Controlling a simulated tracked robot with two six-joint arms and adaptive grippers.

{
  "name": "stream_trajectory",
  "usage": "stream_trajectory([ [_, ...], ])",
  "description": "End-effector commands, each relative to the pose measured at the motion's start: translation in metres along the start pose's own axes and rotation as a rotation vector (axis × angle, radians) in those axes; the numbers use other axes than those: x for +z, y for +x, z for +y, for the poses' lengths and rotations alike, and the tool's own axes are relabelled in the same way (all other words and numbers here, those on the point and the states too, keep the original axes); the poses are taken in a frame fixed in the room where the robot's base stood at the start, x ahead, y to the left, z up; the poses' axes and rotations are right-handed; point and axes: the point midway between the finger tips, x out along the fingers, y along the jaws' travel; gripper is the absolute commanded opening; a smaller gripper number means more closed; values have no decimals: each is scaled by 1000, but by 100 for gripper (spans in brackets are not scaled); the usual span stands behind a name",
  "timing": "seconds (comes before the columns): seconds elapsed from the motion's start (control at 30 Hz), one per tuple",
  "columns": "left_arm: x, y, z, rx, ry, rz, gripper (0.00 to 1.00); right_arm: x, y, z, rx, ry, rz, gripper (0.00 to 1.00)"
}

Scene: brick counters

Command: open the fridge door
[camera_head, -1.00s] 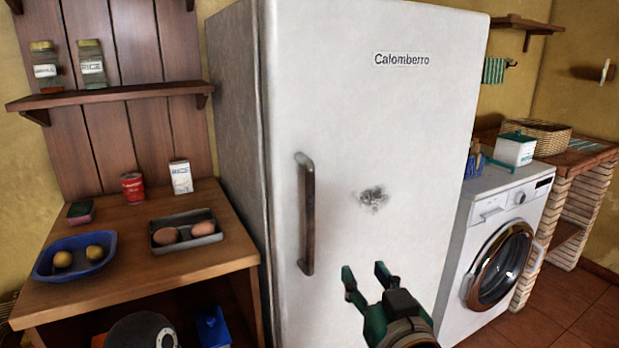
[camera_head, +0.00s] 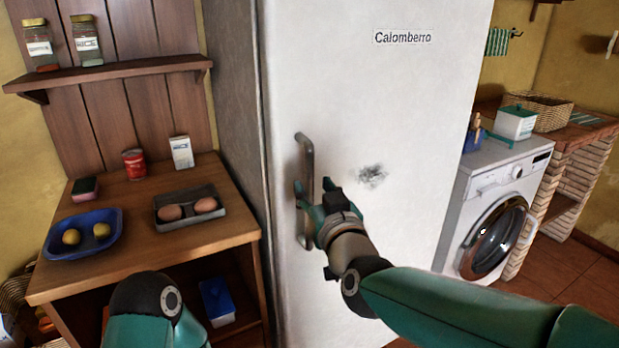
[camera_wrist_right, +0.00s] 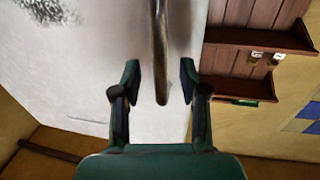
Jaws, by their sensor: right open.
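The white fridge (camera_head: 380,110) stands in the middle of the head view, its door closed. Its dark vertical handle (camera_head: 307,160) is on the left side of the door. My right gripper (camera_head: 308,198) is at the handle's lower half, its fingers open. In the right wrist view the handle (camera_wrist_right: 160,50) runs down between the two open fingers (camera_wrist_right: 160,85), with a gap on each side. My left arm shows at the bottom of the head view, but its gripper is out of view.
A wooden table (camera_head: 140,275) left of the fridge holds a blue bowl (camera_head: 60,247), a grey tray with eggs (camera_head: 165,224) and a red can (camera_head: 134,163). A washing machine (camera_head: 490,205) stands right of the fridge. A shelf (camera_head: 110,73) hangs above the table.

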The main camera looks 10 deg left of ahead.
Motion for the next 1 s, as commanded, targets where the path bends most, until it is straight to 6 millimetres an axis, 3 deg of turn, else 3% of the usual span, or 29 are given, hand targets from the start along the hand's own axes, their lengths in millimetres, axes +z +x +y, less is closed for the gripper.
stream_trajectory([
  [0.1, 0, -4, 1, 0, 0, 0, 40, 0, 20, 0, 1, 1, -1, 43],
  [0.23, 0, -5, 2, 0, 0, 0, 40, 0, 32, 0, 1, 1, 0, 43],
  [0.63, 0, -5, 2, 0, 0, 0, 40, 0, 38, 0, 0, 0, 0, 43],
  [0.9, 0, -5, 2, 0, 0, 0, 40, 0, 38, 0, 0, 0, 0, 0],
  [1.0, 0, -5, 2, 0, 0, 0, 40, 0, 38, 0, 1, 1, 0, 0],
])
